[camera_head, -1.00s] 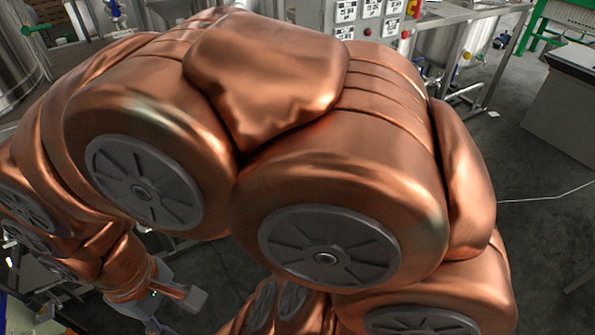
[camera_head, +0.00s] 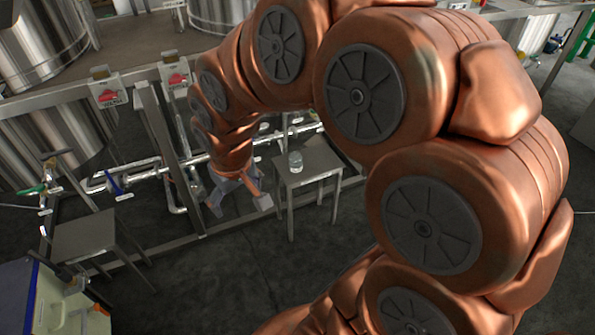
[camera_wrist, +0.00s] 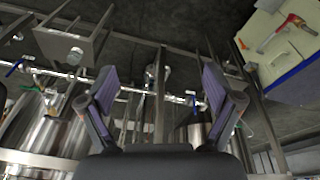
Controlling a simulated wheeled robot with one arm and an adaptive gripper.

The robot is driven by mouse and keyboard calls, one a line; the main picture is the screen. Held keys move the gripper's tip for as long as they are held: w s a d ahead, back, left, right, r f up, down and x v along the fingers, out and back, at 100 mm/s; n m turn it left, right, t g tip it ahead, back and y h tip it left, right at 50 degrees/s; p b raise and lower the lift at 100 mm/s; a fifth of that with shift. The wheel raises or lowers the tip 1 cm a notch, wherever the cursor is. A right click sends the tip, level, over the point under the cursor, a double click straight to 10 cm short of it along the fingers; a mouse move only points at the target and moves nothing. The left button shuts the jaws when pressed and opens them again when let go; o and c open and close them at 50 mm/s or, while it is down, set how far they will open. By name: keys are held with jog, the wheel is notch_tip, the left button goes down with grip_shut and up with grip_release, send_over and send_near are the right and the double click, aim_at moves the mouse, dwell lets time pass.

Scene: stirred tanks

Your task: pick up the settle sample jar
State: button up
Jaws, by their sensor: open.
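The settle sample jar (camera_head: 295,162), a small clear jar with a pale lower part, stands upright on a small grey table (camera_head: 322,163) in the head view. My gripper (camera_head: 238,203) points down to the left of that table, apart from the jar, its fingers spread. In the wrist view my gripper (camera_wrist: 160,78) is open with nothing between its fingers. A small pale round thing, seemingly the jar (camera_wrist: 75,53), shows at the upper left on the table there.
A second small grey stand (camera_head: 85,237) is at the left. A pale box with a blue edge (camera_head: 35,300) fills the lower left corner. Pipes with valves (camera_head: 125,177) and steel tanks (camera_head: 40,45) lie behind. The dark floor in front is clear.

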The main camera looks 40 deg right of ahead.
jog(key=w+d+f+t+b, duration=0.2)
jog(key=w+d+f+b, duration=0.25)
jog(key=w, duration=0.55)
jog(key=w+d+f+t+b, duration=0.35)
jog(key=w+d+f, duration=0.2)
jog(key=w, duration=0.35)
jog(key=w+d+f+m+t+h+b, duration=0.15)
jog(key=w+d+f+t+b, duration=0.25)
jog(key=w+d+f+b, duration=0.6)
jog(key=m+t+h+b, duration=0.1)
jog(key=t+b, duration=0.3)
jog(key=b, duration=0.4)
send_over(299, 166)
jog(key=a, duration=0.6)
notch_tip(299, 166, down, 15)
jog(key=shift+t+h, duration=0.35)
jog(key=shift+t, duration=0.6)
jog(key=s+d+f+b, duration=0.1)
jog(key=f, duration=0.1)
jog(key=s+d+f+b, duration=0.1)
jog(key=s+d+f, duration=0.1)
jog(key=f, duration=0.1)
jog(key=s+d+f+b, duration=0.1)
jog(key=d+f, duration=0.1)
jog(key=shift+s+d+f, duration=0.25)
jog(key=shift+s, duration=0.1)
jog(key=shift+b+x, duration=1.6)
jog(key=shift+x, duration=1.55)
jog(key=shift+w, duration=0.6)
jog(key=c, duration=1.3)
